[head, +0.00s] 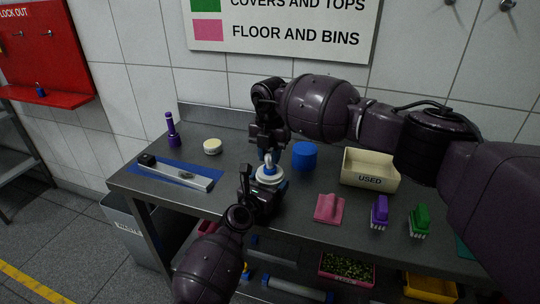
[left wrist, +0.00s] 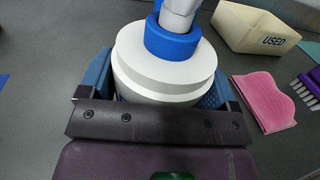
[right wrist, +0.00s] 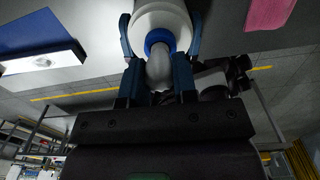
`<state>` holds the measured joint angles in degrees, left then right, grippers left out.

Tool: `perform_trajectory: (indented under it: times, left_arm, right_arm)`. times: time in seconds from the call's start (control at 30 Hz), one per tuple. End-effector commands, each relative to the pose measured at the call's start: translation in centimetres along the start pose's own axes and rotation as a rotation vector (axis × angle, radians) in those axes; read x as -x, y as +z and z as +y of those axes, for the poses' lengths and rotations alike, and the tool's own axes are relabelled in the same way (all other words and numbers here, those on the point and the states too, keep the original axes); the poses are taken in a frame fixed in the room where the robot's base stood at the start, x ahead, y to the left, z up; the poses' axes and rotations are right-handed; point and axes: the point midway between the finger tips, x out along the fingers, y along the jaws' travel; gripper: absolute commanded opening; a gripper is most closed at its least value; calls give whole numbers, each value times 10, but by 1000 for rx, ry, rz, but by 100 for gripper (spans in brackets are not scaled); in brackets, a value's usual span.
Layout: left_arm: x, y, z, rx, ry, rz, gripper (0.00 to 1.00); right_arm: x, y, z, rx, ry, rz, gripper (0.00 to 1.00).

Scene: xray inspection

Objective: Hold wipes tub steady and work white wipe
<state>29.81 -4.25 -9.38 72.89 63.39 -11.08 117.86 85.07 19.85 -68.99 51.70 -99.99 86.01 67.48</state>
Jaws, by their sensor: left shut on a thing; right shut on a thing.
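The white wipes tub (head: 268,180) stands on the steel table; it also shows in the left wrist view (left wrist: 165,78) with a blue ring (left wrist: 172,42) on top. My left gripper (head: 264,190) is shut around the tub's sides, with blue finger pads on either side of it. The white wipe (left wrist: 178,12) sticks up out of the blue ring. My right gripper (head: 268,153) is directly above the tub, pointing down and shut on the wipe. In the right wrist view the wipe (right wrist: 158,68) is between the blue fingers, its upper end partly hidden.
A blue cylinder (head: 304,155) stands just right of the tub, and the USED bin (head: 370,169) is further right. A pink cloth (head: 329,208), purple brush (head: 379,212) and green brush (head: 419,220) are at front right. A blue mat (head: 165,170) lies left.

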Motion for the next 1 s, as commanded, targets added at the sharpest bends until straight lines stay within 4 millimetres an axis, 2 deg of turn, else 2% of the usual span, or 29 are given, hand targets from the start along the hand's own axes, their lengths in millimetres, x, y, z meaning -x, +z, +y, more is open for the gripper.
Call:
perform_trajectory:
  times: [1.0]
  left_arm:
    - [0,0,0,0,0,0,57]
  right_arm:
    - [39,0,0,-1,-1,0,0]
